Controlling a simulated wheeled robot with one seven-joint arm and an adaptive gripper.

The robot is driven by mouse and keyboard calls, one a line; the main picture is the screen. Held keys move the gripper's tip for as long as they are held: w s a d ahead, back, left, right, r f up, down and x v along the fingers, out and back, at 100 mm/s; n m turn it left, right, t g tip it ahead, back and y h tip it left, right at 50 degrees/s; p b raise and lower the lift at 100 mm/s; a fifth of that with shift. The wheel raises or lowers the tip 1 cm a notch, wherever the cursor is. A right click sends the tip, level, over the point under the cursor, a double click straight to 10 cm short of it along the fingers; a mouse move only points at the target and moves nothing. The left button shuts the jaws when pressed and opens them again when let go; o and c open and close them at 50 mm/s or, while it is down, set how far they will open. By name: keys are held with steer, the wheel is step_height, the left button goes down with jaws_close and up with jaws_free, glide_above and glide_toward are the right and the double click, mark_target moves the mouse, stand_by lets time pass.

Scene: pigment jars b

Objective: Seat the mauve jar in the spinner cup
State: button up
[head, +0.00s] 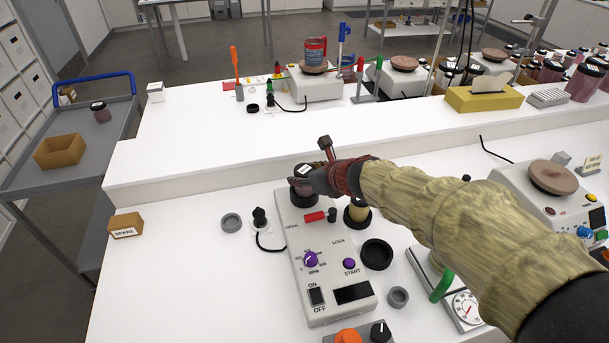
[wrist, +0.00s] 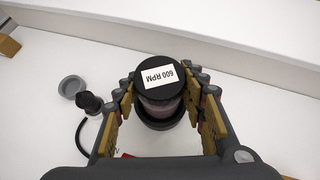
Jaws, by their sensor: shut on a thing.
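The mauve jar (wrist: 162,107) has a black lid with a white label reading 600 RPM. My gripper (wrist: 163,95) is shut on it, one finger on each side. In the head view the mauve jar (head: 302,192) is partly hidden by my gripper (head: 312,183). The dark spinner cup (wrist: 166,123) shows as a ring just below and around the jar's lower end in the wrist view. I cannot tell how deep the jar sits in it. The cup belongs to the white spinner machine (head: 322,250), with a red latch, purple knobs and a dark display.
A black ring (head: 377,254) and grey ring (head: 398,297) lie to the right. A grey ring (head: 231,222) and black plug lie to the left. A raised white ledge (head: 200,160) runs behind. Free table lies at left.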

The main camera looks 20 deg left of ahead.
steer(key=shift+f+b, duration=0.45)
steer(key=shift+f, duration=0.2)
steer(key=o, duration=1.3)
steer(key=v, duration=1.2)
